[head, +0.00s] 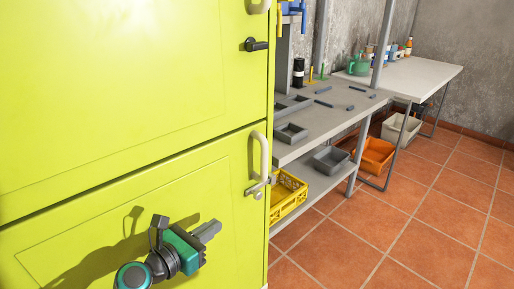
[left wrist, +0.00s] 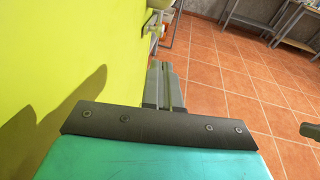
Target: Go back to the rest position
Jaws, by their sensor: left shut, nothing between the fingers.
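My left gripper (head: 209,229) is in front of the lower door of a yellow-green cabinet (head: 130,70) in the head view. Its two grey fingers are together with nothing between them, pointing right and slightly up. In the left wrist view the closed fingers (left wrist: 165,85) show beyond the teal gripper body. The gripper casts a shadow on the door, and it appears apart from the door handle (head: 260,160). My right gripper does not show in the head view; a dark part at the right edge of the left wrist view is unclear.
A grey workbench (head: 330,122) with trays and small tools stands right of the cabinet. A yellow crate (head: 288,194) is on its lower shelf. Orange (head: 374,155) and white (head: 401,130) bins stand farther back under a white table (head: 415,75). The tiled floor (head: 430,220) at right is clear.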

